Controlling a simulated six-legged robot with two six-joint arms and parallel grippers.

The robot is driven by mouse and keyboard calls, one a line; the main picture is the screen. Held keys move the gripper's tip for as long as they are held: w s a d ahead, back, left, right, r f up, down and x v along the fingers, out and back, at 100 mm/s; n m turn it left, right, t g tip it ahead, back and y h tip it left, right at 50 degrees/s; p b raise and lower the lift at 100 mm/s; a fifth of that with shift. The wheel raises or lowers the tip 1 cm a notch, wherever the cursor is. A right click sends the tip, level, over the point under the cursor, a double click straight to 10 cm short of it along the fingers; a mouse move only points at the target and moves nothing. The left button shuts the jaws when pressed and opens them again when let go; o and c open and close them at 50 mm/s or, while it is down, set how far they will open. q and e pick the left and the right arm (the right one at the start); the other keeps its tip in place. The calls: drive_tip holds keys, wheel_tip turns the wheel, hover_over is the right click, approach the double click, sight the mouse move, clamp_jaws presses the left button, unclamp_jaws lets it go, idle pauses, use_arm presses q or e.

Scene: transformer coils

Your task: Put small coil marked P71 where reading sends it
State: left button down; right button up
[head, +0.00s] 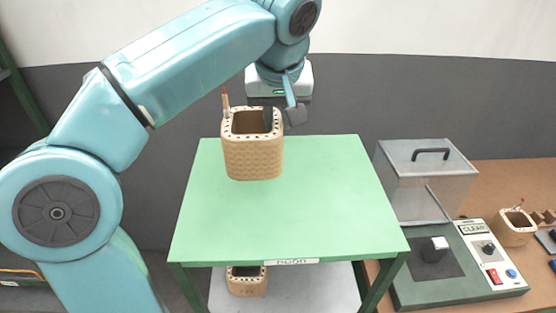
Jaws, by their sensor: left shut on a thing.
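A tan woven coil (252,158) with an open top and a copper lead at its upper left is at the back of the green table top. My left gripper (281,117) is shut on its right wall, one dark finger inside the opening and one outside. I cannot tell whether the coil rests on the table or hangs just above it; no marking is readable on it. The tester (455,262) at the right has a small display (473,228) reading CLEAR and a clear box with a black handle. My right gripper is not in view.
The green table (300,215) is clear in front of the coil. Another coil (247,285) sits on its lower shelf, its marking too small to read. A third coil (514,229) stands on the brown bench (500,180) right of the tester. A white label (291,261) is on the table's front edge.

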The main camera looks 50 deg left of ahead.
sight(280, 158)
use_arm(q)
drive_tip(key=f, duration=0.5)
drive_tip(key=shift+w+d, duration=0.1)
drive_tip(key=shift+d, duration=0.2)
drive_tip(key=shift+a+f, duration=0.15)
drive_tip(key=shift+f, duration=0.1)
wheel_tip(280, 158, down, 3)
drive_tip(key=shift+f, duration=0.4)
drive_tip(key=shift+f+b, duration=0.2)
drive_tip(key=shift+b, duration=0.25)
drive_tip(key=c, duration=1)
unclamp_jaws()
drive_tip(key=shift+r, duration=0.1)
